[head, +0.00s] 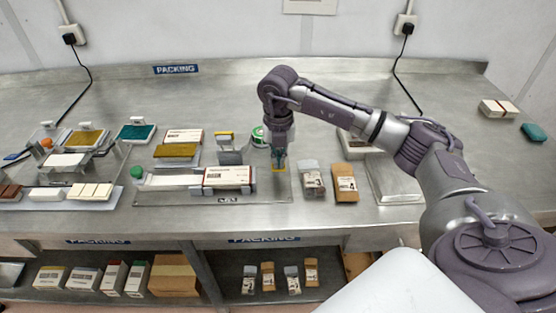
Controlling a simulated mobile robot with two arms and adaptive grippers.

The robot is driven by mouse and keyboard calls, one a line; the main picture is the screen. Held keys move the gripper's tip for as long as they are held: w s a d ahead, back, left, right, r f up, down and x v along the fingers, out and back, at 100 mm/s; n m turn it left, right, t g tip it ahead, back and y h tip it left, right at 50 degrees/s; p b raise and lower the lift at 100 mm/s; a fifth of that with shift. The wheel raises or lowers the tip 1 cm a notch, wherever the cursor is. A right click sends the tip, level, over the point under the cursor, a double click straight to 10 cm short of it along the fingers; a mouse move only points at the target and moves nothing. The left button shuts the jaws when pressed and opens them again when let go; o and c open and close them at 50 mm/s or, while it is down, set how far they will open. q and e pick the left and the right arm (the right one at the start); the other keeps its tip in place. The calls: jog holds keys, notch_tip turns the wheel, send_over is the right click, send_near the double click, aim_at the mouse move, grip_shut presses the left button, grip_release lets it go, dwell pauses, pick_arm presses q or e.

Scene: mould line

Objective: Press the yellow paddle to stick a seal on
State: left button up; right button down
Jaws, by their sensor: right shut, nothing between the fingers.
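My right gripper (279,154) points straight down at the packing bench, right of the middle station, and is shut with nothing in it. A small yellow piece (278,168), which looks like the paddle, shows right at its fingertips. I cannot tell whether they touch it. A green and white roll (260,136), perhaps the seals, is just behind and left of the gripper, partly hidden by it. My left gripper is not in view.
Soap trays (85,138) fill the left. The back of the bench (225,93) is clear.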

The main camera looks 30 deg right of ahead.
jog(key=shift+f+b, duration=1.15)
jog(key=shift+f, duration=0.65)
jog(key=shift+s+r, duration=0.15)
jog(key=shift+r+p, duration=0.6)
jog(key=shift+p, duration=0.05)
jog(key=shift+w+r+p, duration=0.2)
jog(key=shift+r+p, duration=2.65)
jog(key=shift+r, duration=1.55)
